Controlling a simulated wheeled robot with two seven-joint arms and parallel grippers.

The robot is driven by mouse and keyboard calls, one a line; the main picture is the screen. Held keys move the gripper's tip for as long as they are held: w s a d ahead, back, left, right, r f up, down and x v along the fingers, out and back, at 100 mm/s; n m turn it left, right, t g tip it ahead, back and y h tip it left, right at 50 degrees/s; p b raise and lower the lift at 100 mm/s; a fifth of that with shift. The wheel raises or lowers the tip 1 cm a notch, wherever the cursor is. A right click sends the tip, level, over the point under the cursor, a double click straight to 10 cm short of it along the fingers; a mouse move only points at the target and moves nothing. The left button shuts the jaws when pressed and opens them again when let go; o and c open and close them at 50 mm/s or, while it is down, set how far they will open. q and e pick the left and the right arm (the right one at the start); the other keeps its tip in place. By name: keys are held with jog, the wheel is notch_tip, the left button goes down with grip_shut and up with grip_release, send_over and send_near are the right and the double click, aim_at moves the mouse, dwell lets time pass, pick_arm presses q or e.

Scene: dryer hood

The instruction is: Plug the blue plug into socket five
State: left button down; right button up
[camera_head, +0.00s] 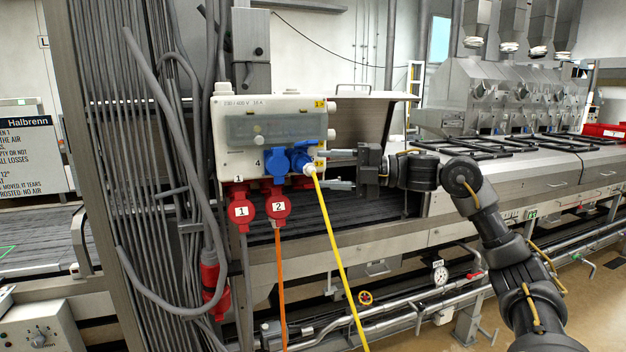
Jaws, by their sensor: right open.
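The blue plug (306,162) with its yellow cable (334,248) is at the right-hand blue outlet position on the grey socket box (232,140). It appears to sit in that outlet, but I cannot tell how deep. No number five is readable there. The blue socket marked 4 (269,158) is just left of it with its lid closed. My right gripper (331,169) comes in from the right and is open, its two fingers one above the other. Its fingertips are just right of the plug, with nothing visible between them. My left gripper is not in view.
Two red plugs, marked 1 (241,211) and 2 (278,206), hang at the box's lower edge; an orange cable (281,290) runs down from plug 2. A grey hose (150,75) and a cable bundle stand at left. A metal hood (362,112) is behind my gripper.

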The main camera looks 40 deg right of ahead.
jog(key=b+v, duration=0.3)
jog(key=v, duration=0.3)
jog(key=shift+s+d, duration=0.1)
jog(key=shift+d, duration=0.05)
dwell(0.5)
